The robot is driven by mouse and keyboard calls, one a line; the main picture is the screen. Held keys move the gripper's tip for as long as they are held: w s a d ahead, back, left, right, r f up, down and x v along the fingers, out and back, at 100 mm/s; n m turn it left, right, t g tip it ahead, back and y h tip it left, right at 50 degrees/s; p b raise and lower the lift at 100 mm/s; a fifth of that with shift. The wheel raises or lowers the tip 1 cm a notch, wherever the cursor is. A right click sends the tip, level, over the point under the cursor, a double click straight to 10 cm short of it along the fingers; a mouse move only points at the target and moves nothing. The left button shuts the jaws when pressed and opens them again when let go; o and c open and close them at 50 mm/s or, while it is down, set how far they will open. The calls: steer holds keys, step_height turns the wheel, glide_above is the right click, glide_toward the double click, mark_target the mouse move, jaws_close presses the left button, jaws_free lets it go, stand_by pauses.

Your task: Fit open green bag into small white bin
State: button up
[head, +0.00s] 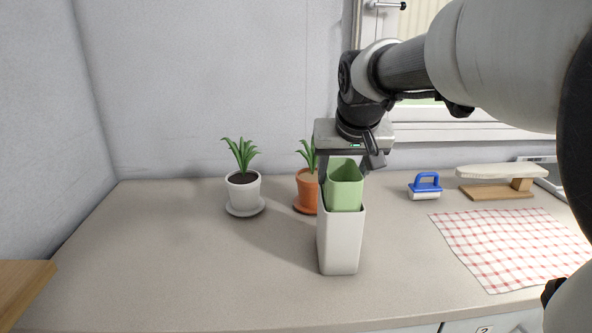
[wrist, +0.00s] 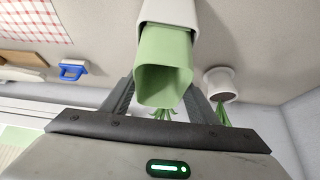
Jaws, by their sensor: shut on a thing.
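The green bag (head: 344,188) is an open-topped, box-shaped liner. Its lower part is inside the mouth of the small white bin (head: 340,243), and its upper part stands above the rim. The bin is upright on the counter. My gripper (head: 346,172) is above the bin, with its fingers on either side of the bag, shut on it. In the wrist view the green bag (wrist: 163,70) shows its open mouth between the two fingers, and the white bin (wrist: 167,12) lies beyond it. How deep the bag sits inside the bin is hidden by the bin's walls.
A plant in a white pot (head: 243,192) stands left of the bin. A plant in an orange pot (head: 306,191) is just behind the bin, partly hidden. A blue-handled brush (head: 425,186), a checkered cloth (head: 508,246) and a small ironing board (head: 500,172) are at right.

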steer(key=shift+f+b, duration=0.7)
steer(key=shift+f, duration=0.3)
steer(key=o, duration=1.4)
steer(key=shift+r, duration=0.1)
steer(key=p+v, duration=0.3)
steer(key=v, duration=1.4)
steer(key=shift+r+p, duration=0.2)
steer(key=shift+p, duration=0.2)
steer(key=shift+s+f, duration=0.1)
steer(key=shift+s, duration=0.05)
steer(key=s+f+g, duration=0.1)
steer(key=s+f, duration=1.5)
steer(key=f, duration=0.2)
steer(key=shift+n, duration=0.3)
steer(key=r+p, duration=1.1)
steer(key=r, duration=0.1)
steer(key=r+p, duration=0.6)
steer(key=shift+w+d+r+p, duration=0.3)
steer(key=shift+r, duration=0.05)
